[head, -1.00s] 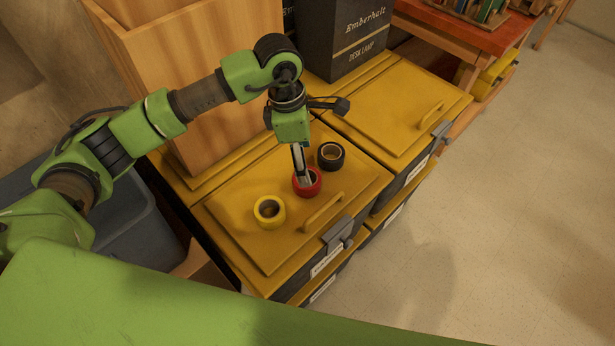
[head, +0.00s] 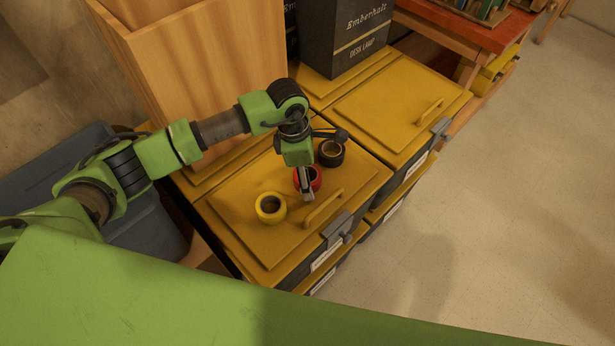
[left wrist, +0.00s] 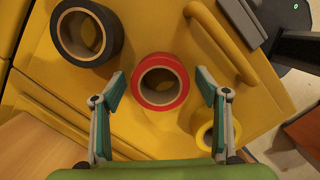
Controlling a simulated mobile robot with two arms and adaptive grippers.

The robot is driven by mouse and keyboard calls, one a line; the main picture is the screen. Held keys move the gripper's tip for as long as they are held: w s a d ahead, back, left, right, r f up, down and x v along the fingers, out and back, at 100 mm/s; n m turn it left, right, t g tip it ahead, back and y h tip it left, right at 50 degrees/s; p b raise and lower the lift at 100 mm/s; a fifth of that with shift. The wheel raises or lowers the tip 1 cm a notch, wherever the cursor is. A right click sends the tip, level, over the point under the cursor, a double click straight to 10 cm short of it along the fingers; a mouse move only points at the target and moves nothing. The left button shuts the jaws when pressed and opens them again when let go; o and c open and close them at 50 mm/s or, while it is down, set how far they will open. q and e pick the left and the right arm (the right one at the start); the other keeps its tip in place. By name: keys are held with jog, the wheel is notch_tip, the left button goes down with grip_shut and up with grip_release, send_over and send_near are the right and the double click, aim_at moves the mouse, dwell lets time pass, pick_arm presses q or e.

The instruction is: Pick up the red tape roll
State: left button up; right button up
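The red tape roll (head: 316,178) lies flat on the yellow lid, between a yellow roll and a black roll. In the left wrist view the red roll (left wrist: 161,103) shows its open centre, between my fingers in the picture. My left gripper (head: 306,193) is above the lid at the red roll and partly covers it in the head view. In the left wrist view my left gripper (left wrist: 160,86) is open, one finger on each side of the roll, with nothing held. I cannot tell how high the fingertips are. My right gripper is not in view.
The yellow tape roll (head: 270,207) and the black tape roll (head: 331,153) are close by on the same lid (head: 262,247). A raised handle (head: 322,208) is near the lid's front edge. A wooden box (head: 200,62) and a dark desk lamp box (head: 345,40) stand behind.

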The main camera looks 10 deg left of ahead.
pick_arm(q)
jog(key=c, duration=1)
